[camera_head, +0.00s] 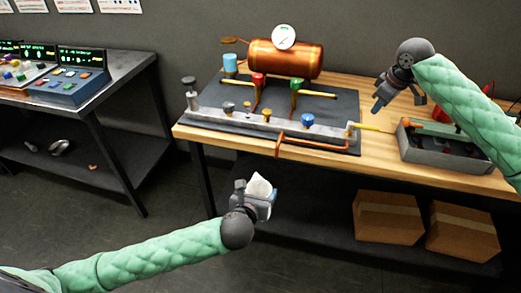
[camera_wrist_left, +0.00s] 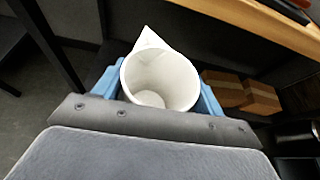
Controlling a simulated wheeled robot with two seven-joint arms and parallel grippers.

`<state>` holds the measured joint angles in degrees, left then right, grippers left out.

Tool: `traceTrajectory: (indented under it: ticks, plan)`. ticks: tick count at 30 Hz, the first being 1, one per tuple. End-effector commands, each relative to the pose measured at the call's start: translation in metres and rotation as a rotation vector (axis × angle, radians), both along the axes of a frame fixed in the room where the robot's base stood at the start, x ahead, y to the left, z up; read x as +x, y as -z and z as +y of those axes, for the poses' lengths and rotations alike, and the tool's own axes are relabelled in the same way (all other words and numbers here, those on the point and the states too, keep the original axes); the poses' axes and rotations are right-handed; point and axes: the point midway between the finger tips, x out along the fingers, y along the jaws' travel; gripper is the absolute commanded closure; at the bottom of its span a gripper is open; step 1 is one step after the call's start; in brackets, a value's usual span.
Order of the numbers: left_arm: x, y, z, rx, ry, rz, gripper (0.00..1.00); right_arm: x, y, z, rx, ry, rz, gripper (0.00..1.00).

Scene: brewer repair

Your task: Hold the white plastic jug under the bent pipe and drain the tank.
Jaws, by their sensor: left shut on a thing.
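My left gripper (camera_head: 256,196) is shut on the white plastic jug (camera_head: 260,187), in front of the wooden workbench and below its top. The left wrist view looks into the open jug (camera_wrist_left: 160,82), which appears empty, with its pointed spout towards the upper left. The copper tank (camera_head: 285,60) with a round white gauge lies at the back of the bench. A bent copper pipe (camera_head: 279,148) juts past the bench's front edge, above and slightly right of the jug; the two are apart. My right gripper (camera_head: 381,101) hangs over the bench's right part, its fingers too small to judge.
A manifold with coloured valves (camera_head: 272,123) runs along the dark mat. A grey toolbox (camera_head: 440,150) stands at the bench's right. Cardboard boxes (camera_head: 388,217) sit on the lower shelf. A dark table (camera_head: 110,75) with control panels stands left; the floor between is clear.

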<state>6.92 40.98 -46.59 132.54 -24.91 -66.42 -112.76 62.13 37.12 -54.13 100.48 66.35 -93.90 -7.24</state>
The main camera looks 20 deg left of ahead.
Motion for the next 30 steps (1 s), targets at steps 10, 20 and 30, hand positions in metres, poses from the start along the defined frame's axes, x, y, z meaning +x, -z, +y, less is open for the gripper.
traceTrajectory:
  ticks: [10,20,30]
  plan:
    - [-0.063,-0.046,-0.051,0.002,-0.005,-0.001,0.57,0.000,0.000,0.000,0.000,0.000,0.000,1.00]
    - [-0.058,-0.049,-0.035,0.009,-0.054,0.000,0.57,0.000,0.000,0.000,0.000,0.000,0.000,1.00]
    - [-0.031,-0.049,-0.035,0.008,-0.054,0.000,0.57,0.000,0.000,0.000,0.000,0.000,0.000,1.00]
